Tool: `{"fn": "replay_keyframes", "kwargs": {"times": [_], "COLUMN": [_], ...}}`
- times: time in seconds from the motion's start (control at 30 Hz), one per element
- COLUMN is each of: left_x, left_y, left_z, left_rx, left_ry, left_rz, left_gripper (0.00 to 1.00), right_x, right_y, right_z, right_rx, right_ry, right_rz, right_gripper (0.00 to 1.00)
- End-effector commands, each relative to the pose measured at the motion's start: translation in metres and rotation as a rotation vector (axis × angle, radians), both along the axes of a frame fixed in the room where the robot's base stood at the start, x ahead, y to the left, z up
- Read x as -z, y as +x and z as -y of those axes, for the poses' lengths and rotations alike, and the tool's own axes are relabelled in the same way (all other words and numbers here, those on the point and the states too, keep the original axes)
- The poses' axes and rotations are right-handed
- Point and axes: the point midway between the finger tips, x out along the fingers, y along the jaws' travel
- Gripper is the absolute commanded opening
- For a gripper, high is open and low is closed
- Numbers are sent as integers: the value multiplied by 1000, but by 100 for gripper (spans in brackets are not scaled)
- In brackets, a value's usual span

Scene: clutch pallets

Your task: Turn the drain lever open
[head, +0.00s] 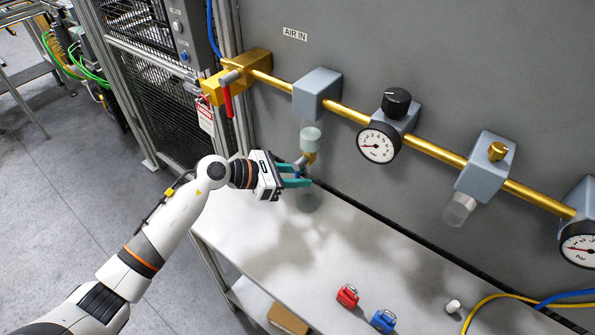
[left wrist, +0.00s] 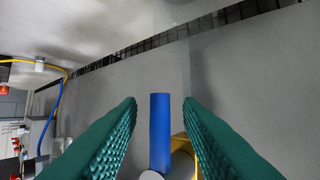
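The drain lever (left wrist: 160,132) shows in the left wrist view as a blue bar pointing up the picture, with a round grey end and a bit of yellow brass behind its base. My left gripper (left wrist: 160,112) is open, with one green ridged finger on each side of the lever and a gap on both sides. In the head view my left gripper (head: 299,177) is just below the brass drain fitting (head: 310,158) under the clear filter bowl (head: 311,138). The lever is mostly hidden by the fingers there. My right gripper is not in view.
A brass pipe (head: 435,151) with gauges and grey blocks runs along the wall. A red-handled valve (head: 227,97) with a tag is at the left. On the bench (head: 250,232) lie red (head: 347,296) and blue (head: 383,321) padlocks. The bench middle is clear.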

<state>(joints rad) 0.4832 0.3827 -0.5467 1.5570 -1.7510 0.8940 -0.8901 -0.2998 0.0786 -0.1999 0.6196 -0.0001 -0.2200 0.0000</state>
Motion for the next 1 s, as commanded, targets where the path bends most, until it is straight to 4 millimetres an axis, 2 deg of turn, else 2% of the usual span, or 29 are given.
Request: {"fn": "replay_keyframes", "kwargs": {"times": [0.33,0.5,0.53,0.77,1.0], "left_x": [2,2,2,2,6], "left_y": [1,1,1,1,0], "left_z": [3,3,3,3,5], "left_rx": [-1,-1,-1,0,-1], "left_ry": [0,0,0,-7,-70], "left_rz": [0,0,0,-4,-47], "left_gripper": [31,3,0,0,0], "right_x": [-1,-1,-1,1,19], "right_y": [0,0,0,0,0], "right_z": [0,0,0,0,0], "right_rx": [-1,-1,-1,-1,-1], "right_ry": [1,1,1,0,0], "right_rz": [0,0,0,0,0], "right_gripper": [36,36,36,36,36]}}
